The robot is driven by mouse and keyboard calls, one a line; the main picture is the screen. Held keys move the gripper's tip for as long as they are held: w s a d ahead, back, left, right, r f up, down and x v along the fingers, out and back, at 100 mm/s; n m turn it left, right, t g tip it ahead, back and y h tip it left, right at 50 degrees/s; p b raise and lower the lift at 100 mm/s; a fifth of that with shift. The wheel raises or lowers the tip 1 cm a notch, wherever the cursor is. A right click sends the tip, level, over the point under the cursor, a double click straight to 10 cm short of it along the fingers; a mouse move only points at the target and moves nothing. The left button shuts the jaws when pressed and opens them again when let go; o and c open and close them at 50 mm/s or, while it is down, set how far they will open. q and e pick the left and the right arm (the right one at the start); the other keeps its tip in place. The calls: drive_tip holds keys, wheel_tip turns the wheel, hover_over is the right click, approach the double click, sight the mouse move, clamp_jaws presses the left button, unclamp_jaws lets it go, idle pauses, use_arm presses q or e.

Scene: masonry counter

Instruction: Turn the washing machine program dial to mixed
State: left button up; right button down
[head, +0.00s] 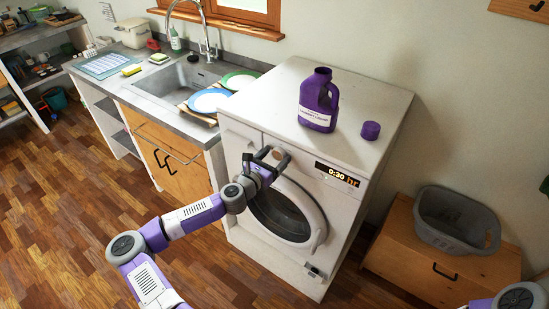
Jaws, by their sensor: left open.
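The white washing machine (365,105) stands in the middle, with a round door (288,215) that looks shut. The dial's markings are too small to read. My right gripper is out of view; only part of my right arm shows at the bottom right corner.
A purple detergent bottle (318,100) and its purple cap (371,130) stand on the machine. Left is a counter with a sink (178,84) and plates (208,100). Right is a wooden cabinet (430,262) with a grey basket (456,222). The wooden floor in front is clear.

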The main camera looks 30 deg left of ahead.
use_arm(q)
drive_tip(key=shift+c, duration=0.2)
drive_tip(key=c, duration=0.9)
drive_tip(key=shift+c, duration=0.2)
drive_tip(key=shift+m, duration=0.3)
